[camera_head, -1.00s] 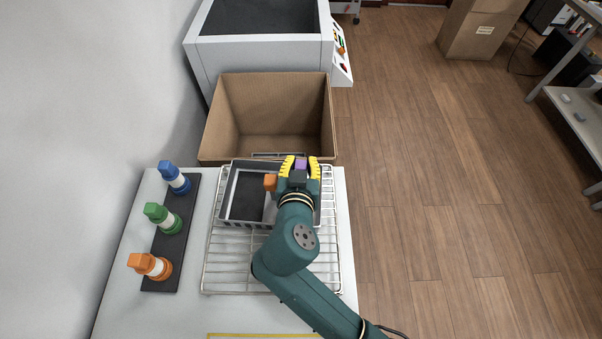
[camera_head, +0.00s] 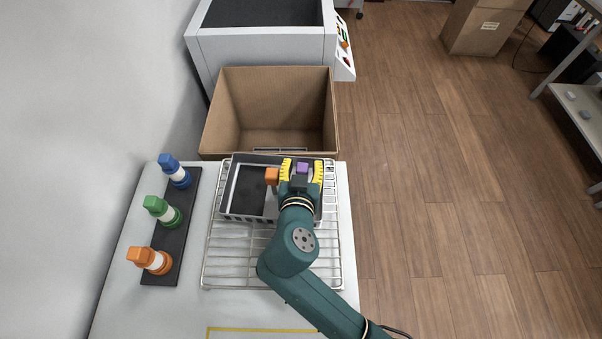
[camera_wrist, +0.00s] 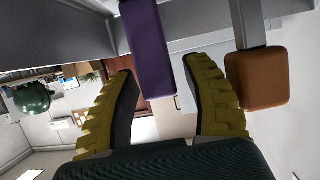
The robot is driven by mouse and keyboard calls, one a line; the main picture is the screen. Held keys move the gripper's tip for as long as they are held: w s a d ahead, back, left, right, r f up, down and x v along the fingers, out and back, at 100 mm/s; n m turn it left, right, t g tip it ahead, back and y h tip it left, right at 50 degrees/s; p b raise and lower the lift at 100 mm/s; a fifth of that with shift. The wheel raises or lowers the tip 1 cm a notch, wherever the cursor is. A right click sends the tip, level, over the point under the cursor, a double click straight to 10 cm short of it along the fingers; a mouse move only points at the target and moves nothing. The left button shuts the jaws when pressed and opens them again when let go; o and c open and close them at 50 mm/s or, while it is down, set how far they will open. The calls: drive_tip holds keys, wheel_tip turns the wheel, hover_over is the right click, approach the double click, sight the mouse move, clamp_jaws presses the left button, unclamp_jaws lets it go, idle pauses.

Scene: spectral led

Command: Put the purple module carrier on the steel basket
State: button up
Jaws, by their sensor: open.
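A purple block (camera_head: 303,168) shows between my gripper's yellow fingers in the head view, at the right part of a grey-walled frame (camera_head: 225,203) with a dark inside. The wrist view shows the purple block (camera_wrist: 147,48) against grey bars, with an orange block (camera_wrist: 257,79) beside the right finger; the orange block also shows in the head view (camera_head: 272,176). The frame rests on the steel wire basket (camera_head: 233,262). My gripper (camera_head: 302,170) is open, its fingers apart on either side of the purple block. My arm hides the frame's front right part.
An open cardboard box (camera_head: 270,100) stands just behind the basket. Blue, green and orange bottle-like pieces (camera_head: 162,212) stand on a dark strip at the left. A grey machine (camera_head: 262,45) is at the back. The table's right edge drops to wooden floor.

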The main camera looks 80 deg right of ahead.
drive_tip(key=p+v, duration=0.1)
drive_tip(key=v, duration=1)
drive_tip(key=shift+a, duration=0.15)
drive_tip(key=w+a+r+n+t+y, duration=0.3)
drive_tip(key=w+a+r+n+t, duration=0.15)
drive_tip(key=w+r, duration=0.3)
drive_tip(key=w+a+r+n+t+y, duration=0.2)
drive_tip(key=w+a+r+n+t, duration=0.1)
drive_tip(key=w+r+t, duration=0.4)
drive_tip(key=w+a+r+n+t+y, duration=0.1)
drive_tip(key=a+r+n+t+y, duration=0.3)
drive_tip(key=r, duration=0.5)
drive_tip(key=w+a+r+n+t+y, duration=0.1)
drive_tip(key=a+r+n+t+y, duration=0.3)
drive_tip(key=a+r, duration=0.3)
wheel_tip(320, 180, up, 2)
drive_tip(key=shift+r, duration=0.2)
drive_tip(key=shift+a+r+n+t+p, duration=0.1)
drive_tip(key=shift+n+t+p, duration=0.15)
drive_tip(key=shift+p, duration=0.1)
